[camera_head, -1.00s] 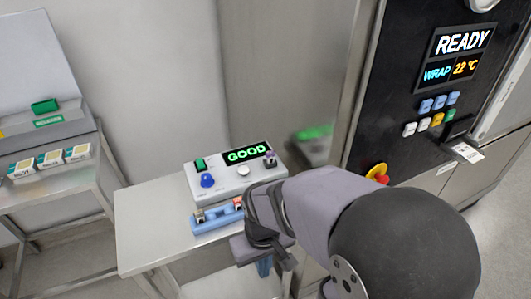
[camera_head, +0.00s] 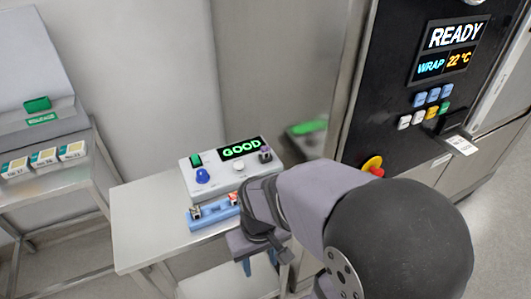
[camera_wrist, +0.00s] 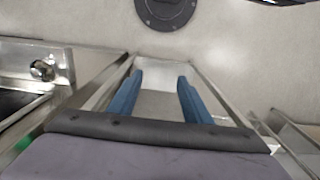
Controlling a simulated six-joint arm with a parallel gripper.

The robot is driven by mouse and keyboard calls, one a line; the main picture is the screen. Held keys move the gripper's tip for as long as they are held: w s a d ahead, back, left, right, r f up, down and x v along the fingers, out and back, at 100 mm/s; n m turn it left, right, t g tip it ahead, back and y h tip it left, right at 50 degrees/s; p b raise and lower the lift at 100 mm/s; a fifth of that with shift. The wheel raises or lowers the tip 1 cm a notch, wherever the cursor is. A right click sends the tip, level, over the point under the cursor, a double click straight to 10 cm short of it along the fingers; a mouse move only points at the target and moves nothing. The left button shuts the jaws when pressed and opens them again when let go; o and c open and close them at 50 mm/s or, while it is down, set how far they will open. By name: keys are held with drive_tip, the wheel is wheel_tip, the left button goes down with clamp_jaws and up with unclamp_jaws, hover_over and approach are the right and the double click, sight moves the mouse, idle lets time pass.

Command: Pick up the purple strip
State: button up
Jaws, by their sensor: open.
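My gripper (camera_head: 259,264) points down past the front right edge of the small steel table. In the wrist view its two blue fingers (camera_wrist: 159,88) are apart with nothing between them. I cannot clearly make out a purple strip in either view. A small, dark purplish piece (camera_head: 265,155) sits at the right end of the grey tester box (camera_head: 216,180), whose screen reads GOOD; I cannot tell whether it is the strip. A blue holder (camera_head: 215,214) with small pieces on it lies in front of the box, its right end hidden by my gripper.
The steel table (camera_head: 150,215) is bare on its left. A black panel reading READY (camera_head: 455,37) stands at the right, with buttons and a red-yellow knob (camera_head: 373,167). Several small labelled boxes (camera_head: 44,158) stand on the left table.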

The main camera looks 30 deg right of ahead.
drive_tip(key=d, duration=0.1)
drive_tip(key=m+t, duration=0.2)
drive_tip(key=m, duration=0.2)
approach(266, 147)
drive_tip(key=s+f, duration=0.5)
drive_tip(key=f, duration=0.2)
drive_tip(key=s+f, duration=0.3)
drive_tip(key=shift+s+a+f+p, duration=0.35)
drive_tip(key=shift+f, duration=0.05)
drive_tip(key=w+r+n+t, duration=0.2)
drive_tip(key=w+r+n, duration=0.2)
drive_tip(key=w+r, duration=0.3)
drive_tip(key=shift+w+d+r, duration=0.2)
drive_tip(key=shift+d+r, duration=0.2)
drive_tip(key=shift+r, duration=0.45)
drive_tip(key=shift+t, duration=0.3)
drive_tip(key=shift+p+x, duration=1.8)
drive_tip(key=shift+x, duration=1.85)
drive_tip(key=shift+s, duration=0.15)
clamp_jaws()
